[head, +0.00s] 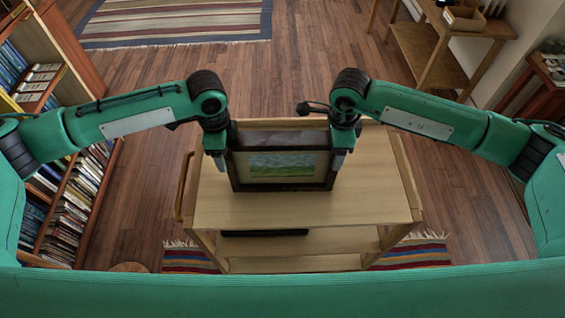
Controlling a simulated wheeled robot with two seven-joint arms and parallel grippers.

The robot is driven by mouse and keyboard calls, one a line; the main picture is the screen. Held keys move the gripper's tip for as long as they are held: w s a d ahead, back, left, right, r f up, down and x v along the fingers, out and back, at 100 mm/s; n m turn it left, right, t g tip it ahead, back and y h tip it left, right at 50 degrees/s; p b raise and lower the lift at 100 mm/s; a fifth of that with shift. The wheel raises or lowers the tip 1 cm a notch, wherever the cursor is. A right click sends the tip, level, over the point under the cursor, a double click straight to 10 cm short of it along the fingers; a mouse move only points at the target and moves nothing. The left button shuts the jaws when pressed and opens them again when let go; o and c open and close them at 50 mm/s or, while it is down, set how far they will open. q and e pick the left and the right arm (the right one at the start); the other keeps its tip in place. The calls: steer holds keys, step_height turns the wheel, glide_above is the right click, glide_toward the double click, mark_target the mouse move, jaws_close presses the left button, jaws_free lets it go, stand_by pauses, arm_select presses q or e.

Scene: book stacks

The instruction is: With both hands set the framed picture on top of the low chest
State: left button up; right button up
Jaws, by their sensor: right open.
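The framed picture (284,166), a green landscape in a dark frame, stands upright on the top of a light wooden trolley (260,208). My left gripper (219,160) points down at the frame's left side; whether its fingers are open or shut does not show. My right gripper (339,160) is open at the frame's right side, fingers pointing down near its upper edge. Whether either gripper touches the frame I cannot tell. I see nothing that is clearly the low chest.
The trolley has a handle (184,186) on its left and a dark flat thing (264,233) on a lower shelf. A bookcase (72,190) stands at left, a wooden table (440,50) at upper right. Open wood floor and a striped rug (175,25) lie beyond.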

arm_select(q)
steer(key=c, duration=1.5)
arm_select(e)
steer(key=c, duration=1.5)
arm_select(q)
steer(key=shift+o, duration=0.2)
arm_select(e)
steer(key=shift+o, duration=0.2)
arm_select(q)
steer(key=shift+r, duration=0.1)
arm_select(e)
steer(key=shift+r, duration=0.1)
